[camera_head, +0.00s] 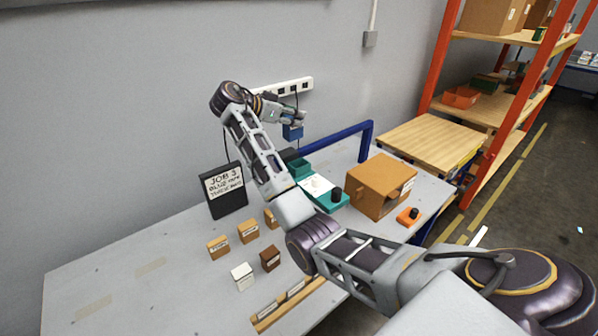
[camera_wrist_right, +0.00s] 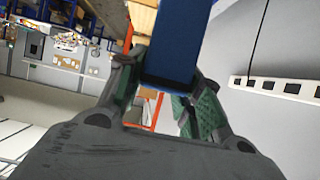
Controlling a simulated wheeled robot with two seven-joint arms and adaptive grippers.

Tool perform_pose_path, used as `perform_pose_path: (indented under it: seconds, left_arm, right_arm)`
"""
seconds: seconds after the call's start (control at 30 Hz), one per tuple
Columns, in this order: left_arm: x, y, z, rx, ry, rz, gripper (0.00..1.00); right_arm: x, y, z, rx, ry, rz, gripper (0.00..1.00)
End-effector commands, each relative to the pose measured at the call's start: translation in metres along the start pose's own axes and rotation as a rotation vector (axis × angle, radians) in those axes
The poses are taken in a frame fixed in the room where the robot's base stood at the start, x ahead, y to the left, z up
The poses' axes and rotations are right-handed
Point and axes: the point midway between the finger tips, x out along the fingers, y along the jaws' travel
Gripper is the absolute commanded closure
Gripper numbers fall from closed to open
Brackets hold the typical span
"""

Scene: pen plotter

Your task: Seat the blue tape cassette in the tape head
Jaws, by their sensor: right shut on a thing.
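My right gripper (camera_head: 290,117) is shut on the blue tape cassette (camera_head: 293,134) and holds it up in the air near the wall, above the back of the table. In the right wrist view the blue cassette (camera_wrist_right: 178,45) stands between the two fingers. Below it on the table is a teal machine (camera_head: 325,196) with a white sheet and a black knob, partly hidden behind my right arm. I cannot clearly make out the tape head. My left gripper is out of view.
A black job sign (camera_head: 226,202) stands left of my arm. Several small boxes, such as a white one (camera_head: 242,277), lie before it. A large orange-brown box (camera_head: 382,187) and a blue frame (camera_head: 340,137) stand right of it. A socket strip (camera_head: 287,86) is on the wall.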

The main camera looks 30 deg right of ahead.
Motion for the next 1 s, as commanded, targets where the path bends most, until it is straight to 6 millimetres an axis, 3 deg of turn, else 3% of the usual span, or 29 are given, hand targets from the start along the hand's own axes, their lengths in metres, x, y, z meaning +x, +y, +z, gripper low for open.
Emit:
perform_pose_path:
  seconds: [0.17, 0.5, 1.0]
  left_arm:
    - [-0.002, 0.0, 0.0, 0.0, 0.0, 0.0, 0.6]
    - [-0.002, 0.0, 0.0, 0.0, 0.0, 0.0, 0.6]
    - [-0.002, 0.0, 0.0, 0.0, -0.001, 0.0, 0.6]
  right_arm:
    - [0.016, -0.006, 0.0, 0.008, 0.0, 0.022, 0.91]
    - [0.061, -0.012, 0.042, 0.011, -0.001, 0.026, 0.91]
    - [0.062, -0.015, 0.042, -0.005, 0.0, -0.021, 0.91]
